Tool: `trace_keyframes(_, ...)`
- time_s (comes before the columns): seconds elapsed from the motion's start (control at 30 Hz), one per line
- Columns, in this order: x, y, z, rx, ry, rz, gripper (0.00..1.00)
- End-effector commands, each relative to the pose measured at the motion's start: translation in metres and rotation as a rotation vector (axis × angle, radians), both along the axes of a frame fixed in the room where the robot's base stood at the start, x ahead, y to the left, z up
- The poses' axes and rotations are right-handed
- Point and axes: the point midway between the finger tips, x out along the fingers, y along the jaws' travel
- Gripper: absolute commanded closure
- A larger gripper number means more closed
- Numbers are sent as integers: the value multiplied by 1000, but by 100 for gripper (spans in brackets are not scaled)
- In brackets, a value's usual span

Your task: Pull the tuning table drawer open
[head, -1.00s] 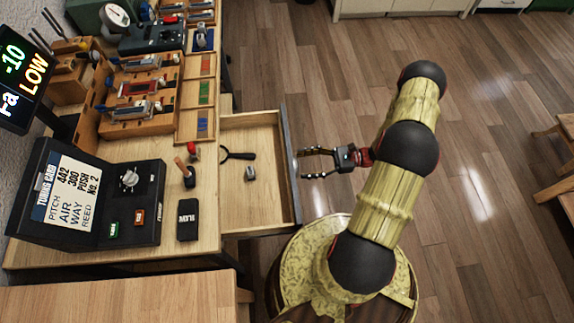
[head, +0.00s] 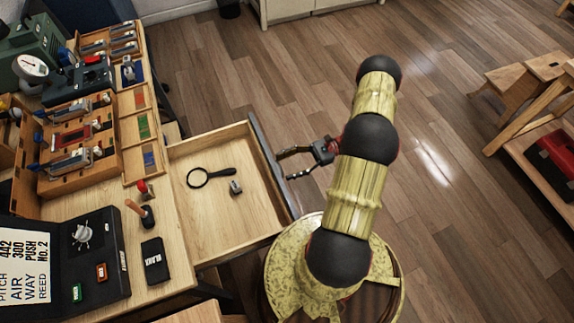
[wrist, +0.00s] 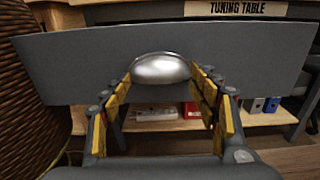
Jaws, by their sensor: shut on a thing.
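The tuning table drawer (head: 215,222) is a pale wooden box with a dark grey front, and it stands well out from the table (head: 181,283). Its grey front (wrist: 60,65) fills much of the wrist view, under the "TUNING TABLE" sign (wrist: 237,8). A silver rounded handle (wrist: 161,68) sits on the front. My gripper (head: 284,164) is at the outer side of the drawer front. The head view does not show the handle.
A magnifying glass (head: 222,173) and a small grey metal piece (head: 235,188) lie in the drawer. A black box with a display (head: 75,260) and wooden tool racks (head: 75,150) crowd the tabletop. Wooden floor lies clear right of my arm; a wooden stool (head: 530,75) stands far right.

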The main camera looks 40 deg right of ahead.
Motion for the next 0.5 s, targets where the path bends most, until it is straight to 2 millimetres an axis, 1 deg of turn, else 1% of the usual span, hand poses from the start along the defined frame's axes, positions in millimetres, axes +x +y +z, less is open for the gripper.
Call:
trace_keyframes(0.07,0,1,-1,0,1,0,38)
trace_keyframes(0.33,0,0,0,0,0,0,22)
trace_keyframes(0.5,0,0,0,0,0,0,21)
